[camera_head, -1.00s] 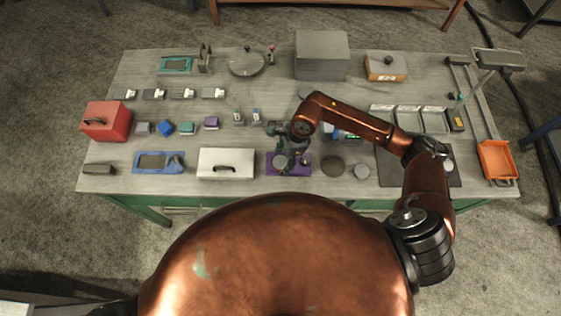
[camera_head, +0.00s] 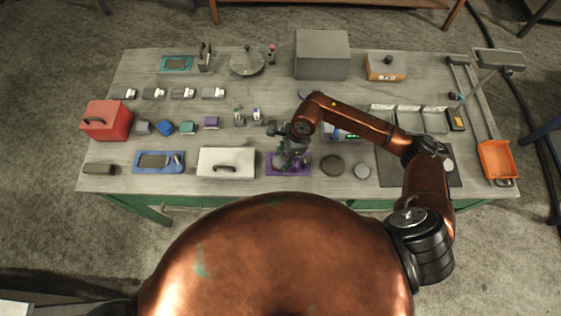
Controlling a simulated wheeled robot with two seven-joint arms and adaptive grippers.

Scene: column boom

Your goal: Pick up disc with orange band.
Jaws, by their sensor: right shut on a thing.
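My right gripper (camera_head: 288,162) points down over the purple mat (camera_head: 304,171) at the table's front middle. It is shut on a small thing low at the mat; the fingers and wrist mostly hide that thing. I cannot make out an orange band on it. To the right of the mat lie a dark round disc (camera_head: 332,165) and a smaller grey round disc (camera_head: 362,171), both flat and apart from the gripper. No orange band shows on either. My left gripper is not in view.
A white box with a handle (camera_head: 227,163) stands close left of the mat. A grey box (camera_head: 322,55) and an orange-and-white box (camera_head: 386,67) stand at the back. A red box (camera_head: 106,120) is at the left, an orange dustpan (camera_head: 496,160) at the right. My right arm crosses above the table.

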